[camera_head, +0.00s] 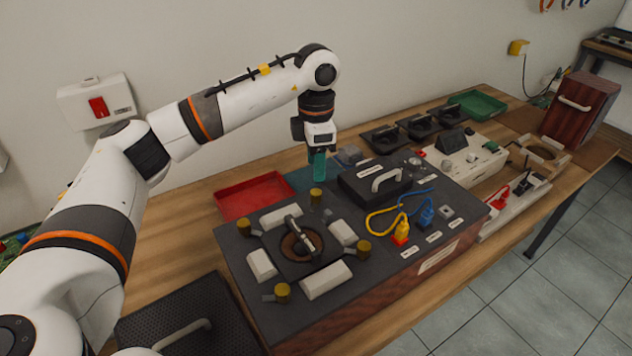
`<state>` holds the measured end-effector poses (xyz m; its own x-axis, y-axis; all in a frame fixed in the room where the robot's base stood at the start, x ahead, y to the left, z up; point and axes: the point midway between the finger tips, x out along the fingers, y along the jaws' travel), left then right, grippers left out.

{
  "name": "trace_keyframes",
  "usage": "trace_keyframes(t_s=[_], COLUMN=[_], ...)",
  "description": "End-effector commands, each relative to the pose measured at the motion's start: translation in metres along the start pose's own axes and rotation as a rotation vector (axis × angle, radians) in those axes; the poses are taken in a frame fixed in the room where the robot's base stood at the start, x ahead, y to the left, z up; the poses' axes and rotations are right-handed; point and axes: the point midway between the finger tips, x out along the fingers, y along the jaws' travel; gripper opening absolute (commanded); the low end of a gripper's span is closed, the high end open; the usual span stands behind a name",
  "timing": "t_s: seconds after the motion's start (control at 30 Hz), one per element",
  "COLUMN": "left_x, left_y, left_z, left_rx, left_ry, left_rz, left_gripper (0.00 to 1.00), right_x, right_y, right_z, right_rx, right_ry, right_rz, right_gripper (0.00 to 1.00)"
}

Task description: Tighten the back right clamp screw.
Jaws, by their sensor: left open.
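The back right clamp screw (316,197) is a brass-coloured knob at the back corner of a square dark plate on the dark-topped wooden box (345,297). Similar knobs stand at the back left (244,228), front left (282,292) and front right (364,249), with pale clamp blocks around a round brown opening (299,250) crossed by a metal handle. My left gripper (318,170) points down with teal fingers, just above the back right knob in the picture. It is open. A small gap shows between fingertips and knob; exact depth is unclear. My right gripper is not in view.
A black lid with a handle (372,185) lies close right of the knob. A red tray (235,199) lies behind the box. Yellow (401,232) and blue (424,213) plugs with cables stand at the right. A black perforated panel (165,318) lies at front left.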

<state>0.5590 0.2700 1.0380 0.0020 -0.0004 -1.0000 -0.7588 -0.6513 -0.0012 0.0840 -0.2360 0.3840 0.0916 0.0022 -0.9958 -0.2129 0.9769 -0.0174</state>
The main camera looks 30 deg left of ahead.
Motion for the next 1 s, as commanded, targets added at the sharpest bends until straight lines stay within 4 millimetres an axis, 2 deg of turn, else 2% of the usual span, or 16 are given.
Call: trace_keyframes(t_s=[0.1,0.3,1.0], left_x=[-0.023,-0.045,-0.049], left_y=[0.000,-0.001,0.000], left_z=[-0.001,0.000,0.000], left_rx=[0.001,-0.001,0.000], left_ry=[0.003,0.001,0.000], left_rz=[-0.003,-0.001,0.000], left_gripper=[0.45,0.45,0.45], right_x=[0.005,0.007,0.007], right_y=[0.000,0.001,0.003], right_z=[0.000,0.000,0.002], right_rx=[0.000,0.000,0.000], right_ry=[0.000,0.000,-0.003], right_rz=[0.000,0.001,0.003], right_gripper=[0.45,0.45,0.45])
